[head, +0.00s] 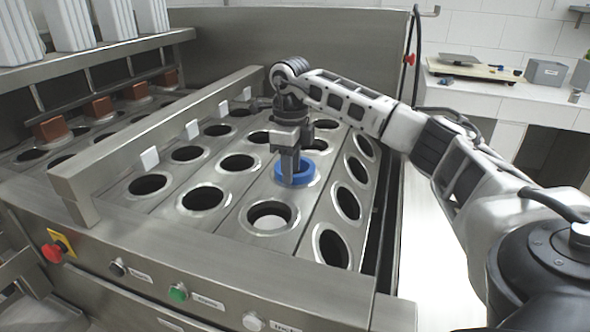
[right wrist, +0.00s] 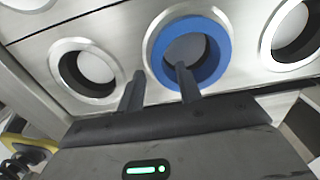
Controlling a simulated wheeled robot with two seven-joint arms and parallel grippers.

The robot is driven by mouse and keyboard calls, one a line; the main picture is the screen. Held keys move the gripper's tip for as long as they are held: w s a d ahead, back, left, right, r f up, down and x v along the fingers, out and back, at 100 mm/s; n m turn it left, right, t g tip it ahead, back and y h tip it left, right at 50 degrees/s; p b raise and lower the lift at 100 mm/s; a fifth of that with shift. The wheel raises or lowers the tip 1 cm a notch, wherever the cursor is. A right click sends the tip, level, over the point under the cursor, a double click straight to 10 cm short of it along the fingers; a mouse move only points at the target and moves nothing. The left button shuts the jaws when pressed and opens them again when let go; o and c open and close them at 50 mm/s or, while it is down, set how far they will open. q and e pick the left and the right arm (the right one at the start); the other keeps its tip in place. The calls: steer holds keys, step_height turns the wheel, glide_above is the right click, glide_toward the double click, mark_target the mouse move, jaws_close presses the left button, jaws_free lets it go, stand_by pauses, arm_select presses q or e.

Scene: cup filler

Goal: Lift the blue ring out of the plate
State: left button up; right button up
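The blue ring (head: 308,176) sits in one of the round holes of the steel plate (head: 232,216) in the head view. It also shows in the right wrist view (right wrist: 216,60), inside a bright metal rim. My right gripper (head: 289,177) points down at the ring, its fingers overlapping the ring in the picture. In the right wrist view the right gripper (right wrist: 160,72) is open and empty. One finger shows against the ring's opening and the other to the left, outside the ring, with the ring's edge between them. Whether either finger touches it cannot be told. My left gripper is not in view.
Rows of open holes surround the ring. A raised metal bar (head: 150,135) with white tabs crosses the plate to the left. Brown blocks (head: 100,107) stand beyond it. Buttons, including a green one (head: 178,292), line the front panel. A counter with a scale (head: 472,68) is back right.

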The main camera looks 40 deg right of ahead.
steer(key=shift+f, duration=0.55)
jaws_close()
steer(key=shift+r, duration=0.1)
